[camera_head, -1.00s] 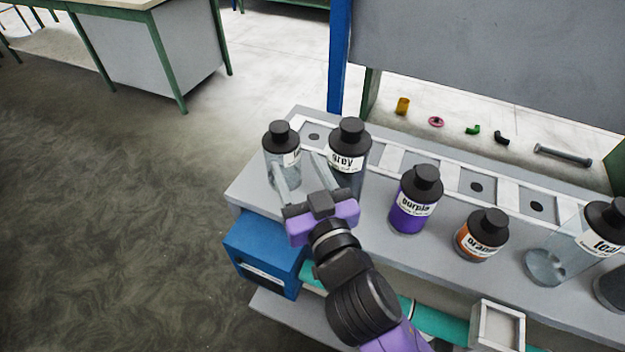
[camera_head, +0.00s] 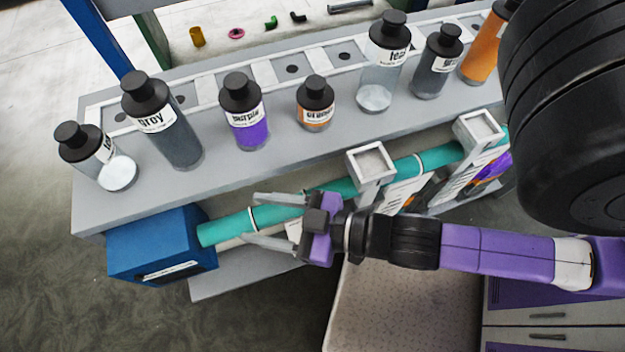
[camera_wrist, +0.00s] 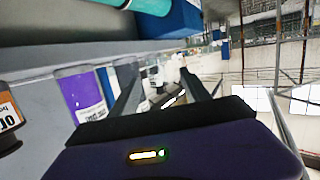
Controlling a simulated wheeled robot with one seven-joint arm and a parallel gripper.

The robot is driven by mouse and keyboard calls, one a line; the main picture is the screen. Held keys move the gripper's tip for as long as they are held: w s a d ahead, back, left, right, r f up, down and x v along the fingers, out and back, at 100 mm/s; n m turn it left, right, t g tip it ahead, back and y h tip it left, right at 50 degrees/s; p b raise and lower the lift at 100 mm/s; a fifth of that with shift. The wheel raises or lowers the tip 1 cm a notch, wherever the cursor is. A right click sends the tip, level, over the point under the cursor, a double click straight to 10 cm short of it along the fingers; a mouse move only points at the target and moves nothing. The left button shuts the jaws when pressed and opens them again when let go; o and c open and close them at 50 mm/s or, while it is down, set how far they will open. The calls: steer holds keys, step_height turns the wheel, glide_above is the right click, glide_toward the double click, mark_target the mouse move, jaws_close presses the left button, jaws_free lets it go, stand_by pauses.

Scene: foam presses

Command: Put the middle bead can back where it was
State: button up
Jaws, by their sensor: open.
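Several black-capped bead cans stand along the grey shelf top. From the left they are a clear can (camera_head: 118,172), a tall grey can (camera_head: 180,145), a purple can (camera_head: 250,132), a short orange can (camera_head: 314,117), a clear can (camera_head: 380,82), a dark can (camera_head: 430,75) and a tall orange can (camera_head: 480,55). I cannot tell which is called the middle one. My gripper (camera_head: 250,218) is open and empty, before the shelf's front near a teal tube. In the wrist view, the purple can (camera_wrist: 80,90) and an orange can (camera_wrist: 10,110) show left of my fingers.
A strip of pale squares and dark-dotted recesses (camera_head: 292,69) runs behind the cans. Below the shelf top are a blue box (camera_head: 150,240), the teal tube (camera_head: 225,230) and small open trays (camera_head: 371,162). Open floor lies at the lower left.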

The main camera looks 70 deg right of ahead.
steer(key=s+d+r+m, duration=0.1)
steer(key=s+r, duration=0.1)
steer(key=s, duration=0.7)
steer(key=shift+s+d+g+h, duration=0.2)
steer(key=shift+s+g+h, duration=0.1)
steer(key=shift+s+h, duration=0.1)
stand_by(0.6)
